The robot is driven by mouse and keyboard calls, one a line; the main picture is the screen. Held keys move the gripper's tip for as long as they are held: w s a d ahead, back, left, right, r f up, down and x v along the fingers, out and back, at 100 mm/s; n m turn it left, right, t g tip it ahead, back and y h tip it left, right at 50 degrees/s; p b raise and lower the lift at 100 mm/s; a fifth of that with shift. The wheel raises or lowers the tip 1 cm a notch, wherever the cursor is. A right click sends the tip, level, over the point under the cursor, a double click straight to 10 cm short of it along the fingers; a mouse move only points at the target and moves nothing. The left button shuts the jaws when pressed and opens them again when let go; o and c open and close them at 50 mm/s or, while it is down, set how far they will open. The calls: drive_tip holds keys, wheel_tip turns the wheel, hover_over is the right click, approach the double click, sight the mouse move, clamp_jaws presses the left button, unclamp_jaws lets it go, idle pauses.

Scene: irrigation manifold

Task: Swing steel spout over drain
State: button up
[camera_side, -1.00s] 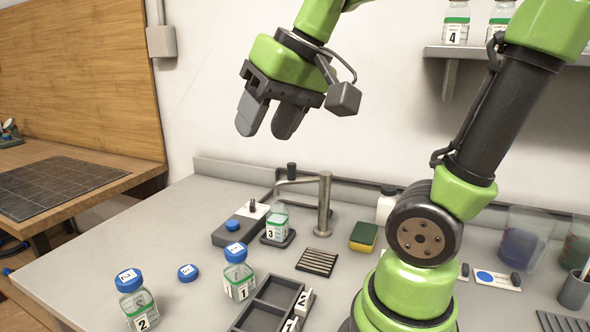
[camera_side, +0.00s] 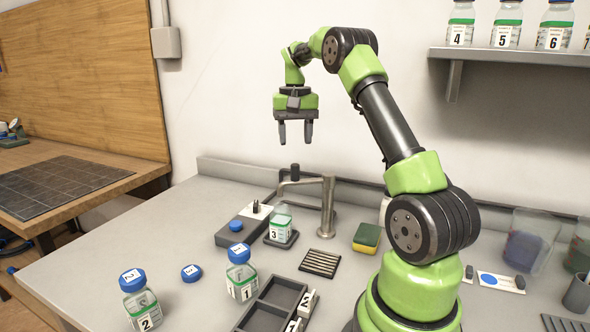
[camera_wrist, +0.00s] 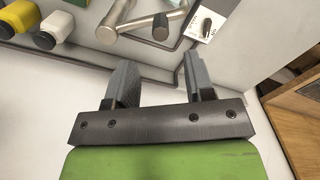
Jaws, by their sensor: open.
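The steel spout (camera_side: 303,183) reaches left from the top of its upright steel post (camera_side: 328,210), with a black knob near its free end. Its free end lies behind and above bottle 3 (camera_side: 280,229). The spout also shows at the top of the wrist view (camera_wrist: 130,23). A dark slatted grate (camera_side: 320,262) lies on the bench in front of the post; I cannot tell if it is the drain. My gripper (camera_side: 295,138) is open and empty, fingers down, above the spout and apart from it. In the wrist view its jaws (camera_wrist: 155,78) are spread with nothing between them.
A grey box (camera_side: 243,226) with a blue button stands left of bottle 3. A yellow-green sponge (camera_side: 366,238) lies right of the grate. Bottles 1 (camera_side: 241,285) and 2 (camera_side: 142,308) and a dark tray (camera_side: 270,305) stand in front. The air around my gripper is clear.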

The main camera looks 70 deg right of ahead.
sight(295, 180)
wheel_tip(295, 180, down, 8)
drive_tip(key=shift+f, duration=0.2)
clamp_jaws()
